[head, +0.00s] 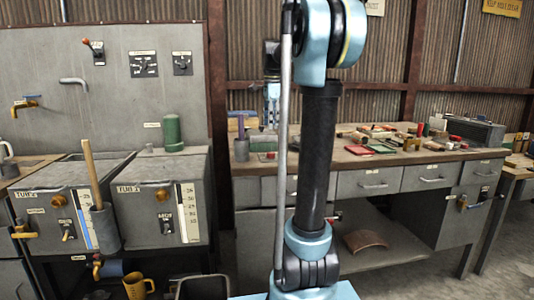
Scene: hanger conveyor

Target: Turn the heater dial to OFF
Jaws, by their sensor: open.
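Two dark dial plates are on the grey back panel: a wider one (143,64) and a smaller one (182,63). The left tub has a small dial or switch (67,230) on its front, and the right tub has another (167,222). The lettering is too small to read, so I cannot tell which is the heater dial or where it points. My gripper (271,122) hangs in front of the workbench, partly behind my own arm. It is open, looks empty and is well to the right of all these dials, touching none.
The left tub (52,180) and right tub (140,168) have brass taps and scales. A wooden stick (88,165) stands in a grey holder between them. A green cylinder (173,132) stands behind the right tub. The cluttered workbench (350,158) fills the right side.

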